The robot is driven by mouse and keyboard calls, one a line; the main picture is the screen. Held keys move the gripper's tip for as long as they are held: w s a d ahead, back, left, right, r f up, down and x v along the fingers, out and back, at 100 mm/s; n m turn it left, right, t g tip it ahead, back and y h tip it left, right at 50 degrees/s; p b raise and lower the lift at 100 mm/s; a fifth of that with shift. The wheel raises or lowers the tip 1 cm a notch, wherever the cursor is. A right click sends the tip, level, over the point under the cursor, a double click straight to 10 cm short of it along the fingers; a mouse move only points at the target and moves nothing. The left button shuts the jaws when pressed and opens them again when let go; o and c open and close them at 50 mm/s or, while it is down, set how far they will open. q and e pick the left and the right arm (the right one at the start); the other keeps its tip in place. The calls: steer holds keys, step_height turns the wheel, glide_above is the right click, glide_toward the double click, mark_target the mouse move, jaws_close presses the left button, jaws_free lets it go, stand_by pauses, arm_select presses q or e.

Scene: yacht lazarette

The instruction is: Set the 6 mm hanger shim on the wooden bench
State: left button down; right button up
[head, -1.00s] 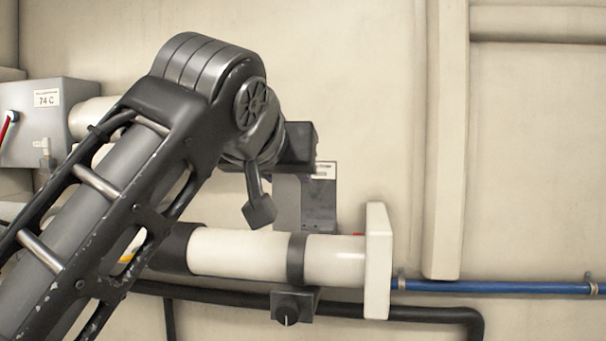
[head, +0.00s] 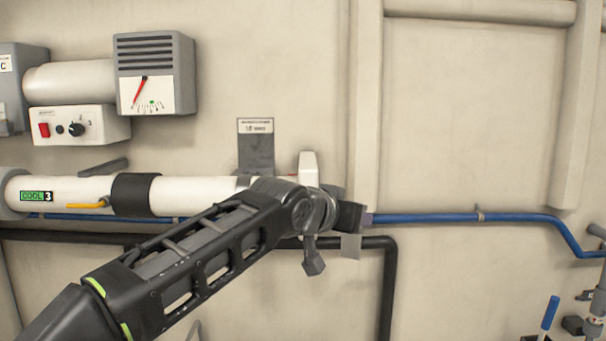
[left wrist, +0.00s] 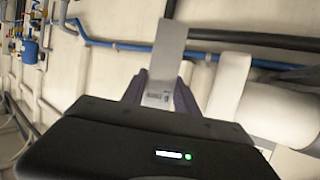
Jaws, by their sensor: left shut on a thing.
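A flat grey plate with a small printed label, which looks like the hanger shim (left wrist: 172,45), is held between the two fingers of my left gripper (left wrist: 163,82) in the left wrist view. In the head view my left gripper (head: 352,216) is in front of the wall, right of the white pipe's end, with a bit of the grey plate (head: 351,247) hanging below it. The size on the held plate's label is too small to read. The wooden bench is not in view. My right gripper is not in view.
A white pipe (head: 75,192) marked COOL 3 runs along the wall, below a gauge box (head: 155,75) and a switch box (head: 78,125). A labelled grey plate (head: 256,153) stands behind the pipe. A blue hose (head: 425,218) and a black pipe (head: 389,290) run to the right.

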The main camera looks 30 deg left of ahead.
arm_select(q)
steer(key=w+d+f+m+h, duration=0.1)
steer(key=w+d+f, duration=0.15)
steer(key=f, duration=0.55)
steer(key=w+d+f+h, duration=0.1)
steer(key=w+d+f, duration=0.15)
steer(key=f, duration=0.65)
steer(key=w+d+f+m+h, duration=0.1)
steer(key=w+d+f, duration=0.15)
steer(key=f, duration=0.55)
steer(key=s+a+f+n+y, duration=0.1)
steer(key=s+f, duration=0.3)
steer(key=f, duration=0.6)
steer(key=s+a+f+n+y, duration=0.1)
steer(key=s+f+y, duration=0.1)
steer(key=s+f, duration=0.3)
step_height(320, 180, down, 5)
steer(key=shift+r+n+y, duration=0.1)
steer(key=shift+n+y, duration=0.2)
steer(key=shift+y, duration=0.1)
